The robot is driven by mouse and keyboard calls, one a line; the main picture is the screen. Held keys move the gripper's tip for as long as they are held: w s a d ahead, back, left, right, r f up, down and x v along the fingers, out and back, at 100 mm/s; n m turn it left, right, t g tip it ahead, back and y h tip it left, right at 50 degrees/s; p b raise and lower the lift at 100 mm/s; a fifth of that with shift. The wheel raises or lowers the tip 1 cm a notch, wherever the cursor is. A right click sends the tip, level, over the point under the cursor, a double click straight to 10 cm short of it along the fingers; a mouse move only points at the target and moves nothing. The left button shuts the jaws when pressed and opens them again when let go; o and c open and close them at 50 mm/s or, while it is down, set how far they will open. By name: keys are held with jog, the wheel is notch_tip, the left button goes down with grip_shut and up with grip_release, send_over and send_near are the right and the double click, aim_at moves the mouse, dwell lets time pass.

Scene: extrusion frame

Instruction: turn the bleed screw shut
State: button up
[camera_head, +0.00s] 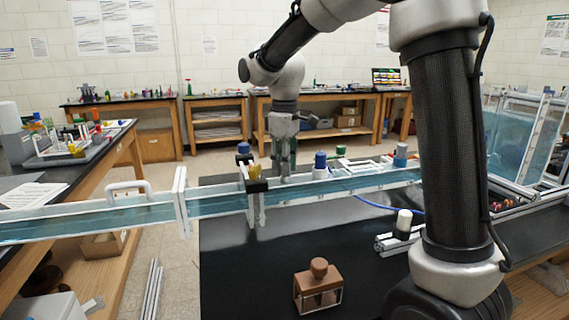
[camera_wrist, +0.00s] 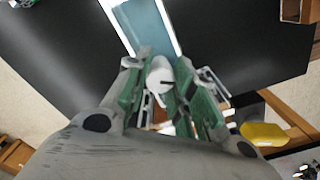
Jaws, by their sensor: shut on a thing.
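My gripper (camera_head: 284,165) points straight down over the long clear channel (camera_head: 215,205) in the head view. In the wrist view its two green-padded fingers (camera_wrist: 160,80) are closed around a small white round head (camera_wrist: 158,72) with a dark slot-like mark. I take this head for the bleed screw. The fingers touch it from both sides. In the head view the fingers and the channel wall hide the screw, and its thread is not visible in either view.
A black clamp with a yellow part (camera_head: 252,174) stands left of my gripper. A blue-capped fitting (camera_head: 320,160) stands to its right. A brown block with a knob (camera_head: 319,284) sits on the black table (camera_head: 250,275) in front. The table's front left is clear.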

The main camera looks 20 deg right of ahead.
jog(key=shift+m, duration=0.3)
jog(key=m, duration=1.1)
jog(key=shift+m, duration=0.3)
dwell(0.5)
jog(key=o, duration=1)
jog(key=shift+o, duration=0.2)
notch_tip(320, 180, up, 12)
